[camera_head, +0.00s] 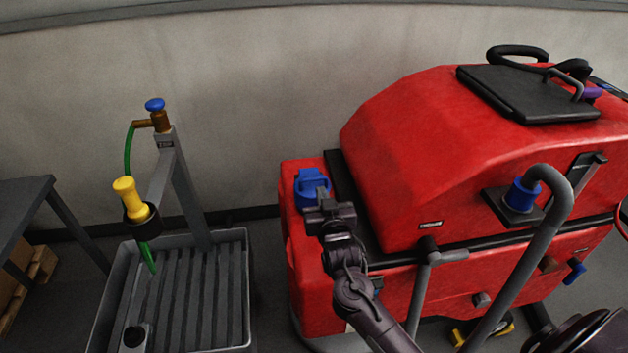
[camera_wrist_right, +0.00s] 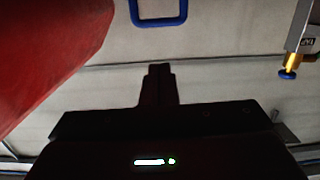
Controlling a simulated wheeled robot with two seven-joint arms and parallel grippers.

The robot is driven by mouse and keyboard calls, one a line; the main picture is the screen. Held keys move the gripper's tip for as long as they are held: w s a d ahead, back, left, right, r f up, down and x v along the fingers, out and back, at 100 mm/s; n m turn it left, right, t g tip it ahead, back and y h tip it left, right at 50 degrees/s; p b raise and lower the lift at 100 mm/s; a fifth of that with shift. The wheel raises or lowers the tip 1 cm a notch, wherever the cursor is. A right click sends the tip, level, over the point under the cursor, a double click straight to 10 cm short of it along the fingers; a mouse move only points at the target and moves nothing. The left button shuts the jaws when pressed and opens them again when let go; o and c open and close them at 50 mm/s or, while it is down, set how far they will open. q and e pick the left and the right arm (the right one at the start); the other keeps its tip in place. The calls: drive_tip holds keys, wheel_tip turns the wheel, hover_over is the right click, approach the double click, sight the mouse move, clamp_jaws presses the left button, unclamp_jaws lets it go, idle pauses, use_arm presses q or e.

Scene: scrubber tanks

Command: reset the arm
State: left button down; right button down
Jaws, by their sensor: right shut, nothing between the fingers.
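My right gripper (camera_head: 326,207) is in the head view, in front of the blue cap (camera_head: 311,182) on the left end of the red scrubber machine (camera_head: 440,150). Its fingers are shut with nothing between them. In the right wrist view the shut fingers (camera_wrist_right: 158,82) show dark at the middle. A blue loop (camera_wrist_right: 160,22), which looks like the cap's handle, lies beyond the fingertips and apart from them. My left gripper is in neither view.
A grey basin (camera_head: 245,290) stands left of the machine, with a tap (camera_head: 160,121), green hose (camera_head: 127,150) and yellow nozzle (camera_head: 127,195). A dark table (camera_head: 25,195) is at the far left. A bent grey pipe (camera_head: 530,255) rises at the machine's front right.

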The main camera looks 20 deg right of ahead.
drive_tip(key=s+a+f+n+g+y, duration=0.3)
drive_tip(key=s+g, duration=0.4)
drive_tip(key=s, duration=0.7)
drive_tip(key=s+a+f+n+g+y, duration=0.15)
drive_tip(key=s+a+f+g, duration=0.35)
drive_tip(key=s, duration=0.8)
wheel_tip(320, 180, down, 27)
drive_tip(key=s+g, duration=0.2)
drive_tip(key=s+d+f, duration=0.2)
drive_tip(key=s+f, duration=0.7)
drive_tip(key=s, duration=0.1)
drive_tip(key=s+d+f+g, duration=0.1)
drive_tip(key=s+d+f, duration=0.1)
drive_tip(key=s+f, duration=0.7)
drive_tip(key=shift+s+f, duration=0.15)
drive_tip(key=shift+s, duration=0.2)
drive_tip(key=shift+d+n, duration=0.1)
drive_tip(key=shift+n, duration=0.15)
